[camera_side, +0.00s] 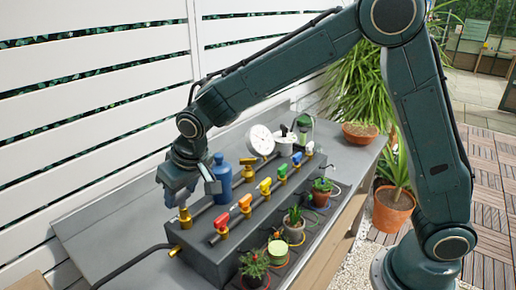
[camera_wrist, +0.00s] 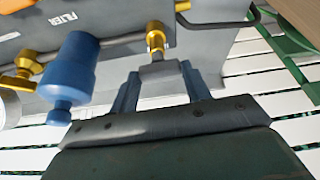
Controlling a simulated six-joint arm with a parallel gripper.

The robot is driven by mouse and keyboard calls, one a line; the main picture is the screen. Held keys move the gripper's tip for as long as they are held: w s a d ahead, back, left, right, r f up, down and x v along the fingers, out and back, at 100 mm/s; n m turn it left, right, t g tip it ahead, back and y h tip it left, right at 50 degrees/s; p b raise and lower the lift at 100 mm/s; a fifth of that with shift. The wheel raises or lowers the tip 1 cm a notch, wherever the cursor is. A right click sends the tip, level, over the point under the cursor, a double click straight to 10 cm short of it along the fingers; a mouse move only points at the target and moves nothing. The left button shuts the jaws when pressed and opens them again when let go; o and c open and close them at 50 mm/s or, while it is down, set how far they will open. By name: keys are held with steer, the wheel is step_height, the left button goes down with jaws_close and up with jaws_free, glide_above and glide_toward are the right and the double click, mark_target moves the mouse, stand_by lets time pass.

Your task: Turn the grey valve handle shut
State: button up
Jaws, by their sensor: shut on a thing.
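My gripper (camera_side: 190,190) is at the left end of the valve row in the side view, pointing down. In the wrist view its two blue fingers (camera_wrist: 159,82) stand on either side of the grey valve handle (camera_wrist: 158,69). The gripper is shut on that handle. The handle sits on a brass valve body (camera_wrist: 155,36), which also shows just below the gripper in the side view (camera_side: 185,219). The fingers mostly hide the handle in the side view, so I cannot tell its angle there.
A blue filter (camera_wrist: 70,70) stands close beside the gripper. Red (camera_side: 244,202), yellow (camera_side: 265,186) and other coloured valve handles run away to the right. A white gauge (camera_side: 260,139) stands behind. Small potted plants (camera_side: 293,224) line the front. A black hose (camera_side: 135,262) leaves at left.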

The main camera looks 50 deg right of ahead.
steer(key=shift+r+m, duration=0.1)
steer(key=shift+m, duration=0.3)
steer(key=o, duration=1)
steer(key=v, duration=1.3)
steer(key=shift+a+r, duration=0.15)
steer(key=shift+r, duration=0.2)
steer(key=shift+s, duration=0.1)
